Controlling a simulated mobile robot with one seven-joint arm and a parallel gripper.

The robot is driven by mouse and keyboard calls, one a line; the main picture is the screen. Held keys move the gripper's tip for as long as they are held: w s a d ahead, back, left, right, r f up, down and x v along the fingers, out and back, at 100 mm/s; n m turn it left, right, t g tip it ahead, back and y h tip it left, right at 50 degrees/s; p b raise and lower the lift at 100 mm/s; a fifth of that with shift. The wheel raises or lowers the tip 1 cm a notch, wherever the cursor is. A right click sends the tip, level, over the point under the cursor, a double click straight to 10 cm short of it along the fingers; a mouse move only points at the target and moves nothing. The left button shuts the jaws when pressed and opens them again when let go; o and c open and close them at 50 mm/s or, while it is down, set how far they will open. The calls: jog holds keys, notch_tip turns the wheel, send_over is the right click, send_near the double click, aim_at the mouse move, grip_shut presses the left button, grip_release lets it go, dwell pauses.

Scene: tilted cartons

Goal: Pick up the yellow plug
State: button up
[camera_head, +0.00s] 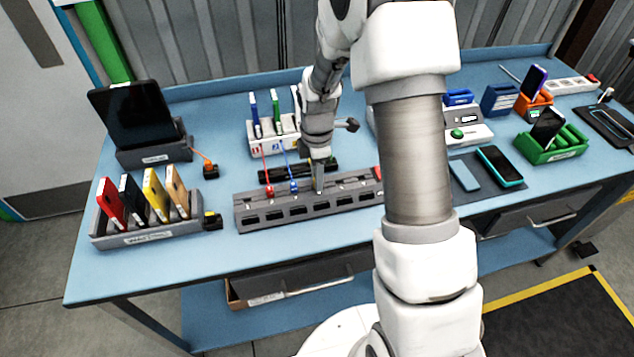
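My gripper (318,188) points down at the grey slotted rail (250,221) near the middle of the bench. A thin yellow sliver (313,170) shows right beside its fingers. It may be the yellow plug or its cable, but my gripper and wrist hide most of it. I cannot tell whether the fingers are open or shut on it. A red plug (270,192) and a blue plug (293,188) stand in the rail to the left of my gripper, with cables running up behind them.
A tablet (134,114) stands behind. An orange plug (209,169) lies nearby. A white carton (262,139) is behind the rail. My arm covers the bench right of centre.

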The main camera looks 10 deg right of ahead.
grip_shut()
jog(key=shift+w+r, duration=0.1)
jog(key=shift+r, duration=0.5)
notch_tip(320, 180, up, 3)
jog(key=shift+f, duration=0.2)
jog(key=s+d+r+b, duration=0.1)
jog(key=s+d+r, duration=0.2)
jog(key=d+r, duration=0.4)
jog(key=d, duration=0.4)
jog(key=shift+s+r, duration=0.15)
jog(key=shift+s, duration=0.05)
jog(key=shift+d+r+p, duration=0.1)
jog(key=shift+r+p, duration=0.4)
jog(key=shift+r, duration=0.25)
jog(key=shift+r+p, duration=1.2)
jog(key=shift+r, duration=0.25)
